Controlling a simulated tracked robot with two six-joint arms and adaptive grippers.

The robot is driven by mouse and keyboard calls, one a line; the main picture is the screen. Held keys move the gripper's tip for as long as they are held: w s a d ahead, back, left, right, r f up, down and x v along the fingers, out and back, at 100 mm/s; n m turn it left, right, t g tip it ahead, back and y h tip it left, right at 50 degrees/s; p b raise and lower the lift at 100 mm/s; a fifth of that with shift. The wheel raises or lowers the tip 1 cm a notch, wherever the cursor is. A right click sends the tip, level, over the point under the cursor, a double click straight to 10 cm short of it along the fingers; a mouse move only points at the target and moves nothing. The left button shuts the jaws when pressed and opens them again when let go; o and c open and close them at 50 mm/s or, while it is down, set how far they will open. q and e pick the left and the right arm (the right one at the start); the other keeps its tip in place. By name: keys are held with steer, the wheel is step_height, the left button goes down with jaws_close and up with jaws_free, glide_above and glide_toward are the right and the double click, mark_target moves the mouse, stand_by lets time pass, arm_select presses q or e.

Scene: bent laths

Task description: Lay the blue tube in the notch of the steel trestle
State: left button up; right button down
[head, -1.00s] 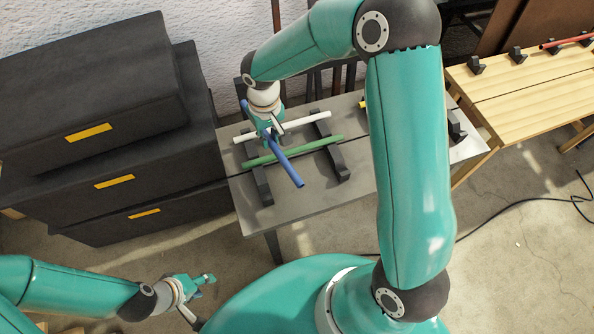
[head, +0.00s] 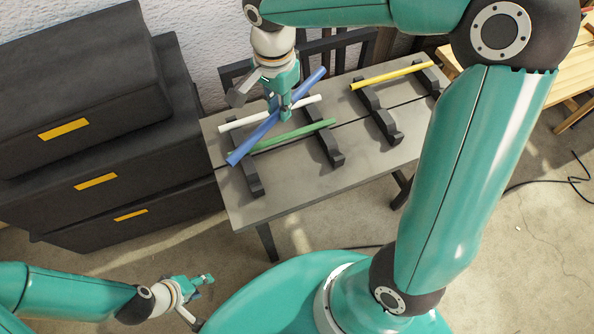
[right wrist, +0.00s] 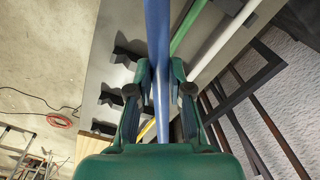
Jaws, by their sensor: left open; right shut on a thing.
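The blue tube (head: 245,145) is in my right gripper (head: 284,112), which is shut around its middle. It slants from lower left to upper right in the head view, crossing over a white tube (head: 235,125) and a green tube (head: 305,132). I cannot tell its height above them. The right wrist view shows the blue tube (right wrist: 157,40) between the fingers (right wrist: 160,85). The steel trestle appears to be the grey bench (head: 290,190) with dark notched supports (head: 325,145); which notches are free is partly hidden. My left gripper (head: 208,279) is open and empty, far from the bench.
A yellow tube (head: 390,75) lies across the right pair of supports. Stacked dark boxes (head: 90,150) stand left of the bench, a dark chair (head: 340,45) behind it. A wooden bench (head: 570,85) is at the right, a cable (head: 540,184) on the floor.

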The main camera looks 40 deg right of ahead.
steer(key=s+d+r+m+b, duration=0.1)
steer(key=s+m+b, duration=0.1)
steer(key=s+m, duration=0.3)
arm_select(q)
step_height(320, 180, down, 4)
steer(key=shift+f+b, duration=0.1)
steer(key=shift+b, duration=0.5)
arm_select(e)
steer(key=shift+m, duration=0.4)
steer(key=f, duration=1.2)
steer(key=w+f, duration=0.1)
steer(key=f, duration=0.5)
steer(key=shift+f, duration=0.2)
steer(key=shift+f, duration=0.2)
steer(key=c, duration=1.1)
jaws_free()
arm_select(q)
steer(key=shift+f, duration=0.15)
arm_select(e)
steer(key=shift+r, duration=0.1)
